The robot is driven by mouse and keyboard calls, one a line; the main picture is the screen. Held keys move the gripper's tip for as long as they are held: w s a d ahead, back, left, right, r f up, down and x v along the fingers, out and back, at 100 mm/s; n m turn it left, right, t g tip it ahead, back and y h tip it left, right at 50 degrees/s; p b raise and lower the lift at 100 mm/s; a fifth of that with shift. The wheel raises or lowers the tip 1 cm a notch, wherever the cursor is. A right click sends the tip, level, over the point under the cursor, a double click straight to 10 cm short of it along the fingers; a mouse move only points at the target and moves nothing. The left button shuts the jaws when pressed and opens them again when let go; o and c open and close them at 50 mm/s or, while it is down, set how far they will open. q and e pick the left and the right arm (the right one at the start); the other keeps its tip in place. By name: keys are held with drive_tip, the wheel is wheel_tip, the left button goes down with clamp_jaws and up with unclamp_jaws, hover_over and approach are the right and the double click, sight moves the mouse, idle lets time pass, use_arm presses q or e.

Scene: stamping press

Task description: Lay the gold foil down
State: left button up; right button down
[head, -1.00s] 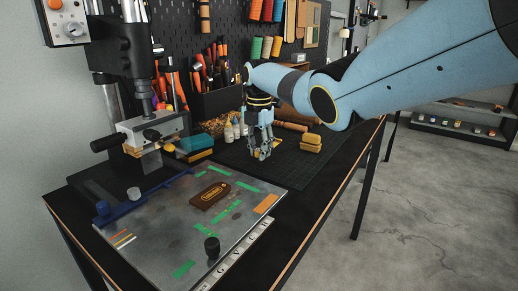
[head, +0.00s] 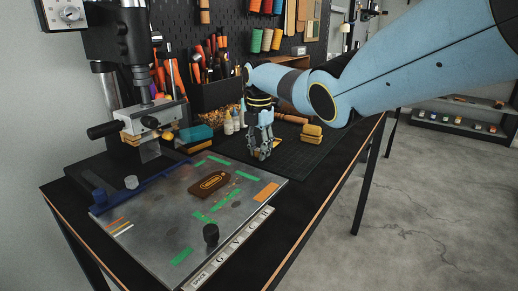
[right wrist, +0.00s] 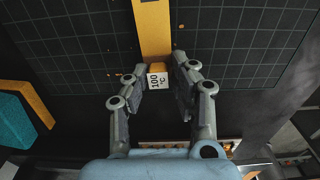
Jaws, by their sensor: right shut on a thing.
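My right gripper (head: 261,157) points down over the dark cutting mat, behind the grey metal plate. In the right wrist view, my right gripper (right wrist: 158,85) is shut on the gold foil (right wrist: 153,32), a flat gold strip reaching up to the top edge of the picture. The exact contact is hard to see. In the head view the foil is mostly hidden by the fingers. A brown leather tag (head: 210,184) lies on the metal plate (head: 150,232). My left gripper is out of view.
The stamping press (head: 140,100) stands at the left back. A teal block (head: 195,134), small bottles (head: 232,121) and yellow blocks (head: 311,134) surround the mat (head: 300,160). The mat's right part is clear.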

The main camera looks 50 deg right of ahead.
drive_tip(key=c, duration=1)
unclamp_jaws()
drive_tip(key=shift+f, duration=0.1)
wheel_tip(320, 180, up, 12)
